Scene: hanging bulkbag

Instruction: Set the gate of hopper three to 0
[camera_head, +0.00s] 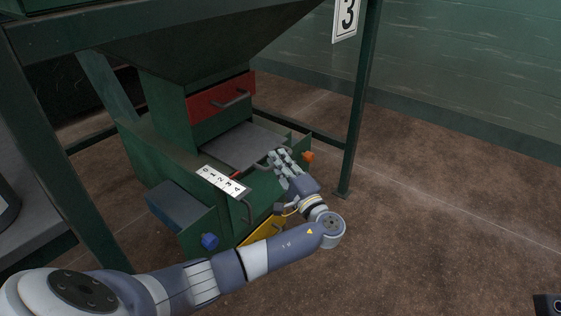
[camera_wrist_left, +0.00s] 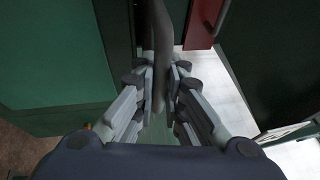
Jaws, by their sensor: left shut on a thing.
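A sign with the number 3 (camera_head: 346,15) hangs on the green frame of the hopper (camera_head: 190,45). Under the hopper a flat grey plate (camera_head: 243,145) sticks out of the green housing. A white scale strip (camera_head: 223,182) with numbers from 0 to 4 lies in front of it. My left gripper (camera_head: 277,157) is at the outer end of the plate. In the left wrist view a grey handle bar (camera_wrist_left: 160,45) runs between its fingertips (camera_wrist_left: 163,88), and they are shut on it. What the bar joins to is hidden. My right gripper is not in view.
A red panel with a handle (camera_head: 220,98) is above the plate. A blue box (camera_head: 180,204), a blue knob (camera_head: 209,241), a yellow panel (camera_head: 262,230) and an orange knob (camera_head: 308,156) are around the housing. A green post (camera_head: 357,110) stands behind.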

